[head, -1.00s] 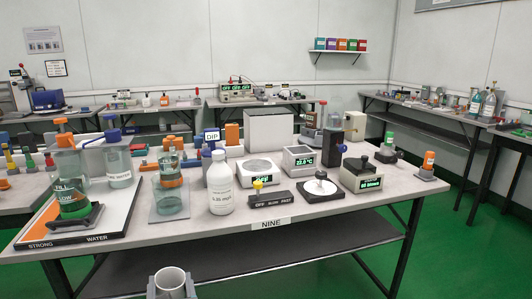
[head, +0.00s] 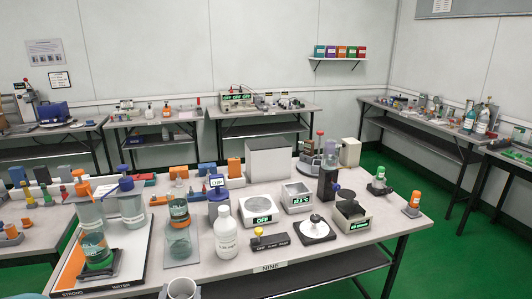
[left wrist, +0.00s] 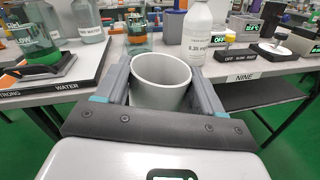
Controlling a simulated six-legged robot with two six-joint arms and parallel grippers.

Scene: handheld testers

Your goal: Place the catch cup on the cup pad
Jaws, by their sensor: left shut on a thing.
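The catch cup appears to be the plain light-grey, open-topped cup (left wrist: 162,75) in the left wrist view. My left gripper (left wrist: 160,62) is shut on it, one grey finger on each side, and the cup is upright and looks empty. In the head view the cup (head: 182,290) shows at the bottom edge, in front of the table's near edge, partly cut off. I cannot pick out the cup pad for certain. A black square base with a white disc (head: 315,230) stands near the front of the table. My right gripper is not in view.
The table (head: 215,273) marked NINE carries a white bottle (head: 225,235), a green-tinted beaker (head: 179,240) on a plate, a switch box (head: 270,241) and a display box (head: 350,217). An orange-and-white board (head: 75,265) with glass vessels lies at left. Bare tabletop lies along the front right.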

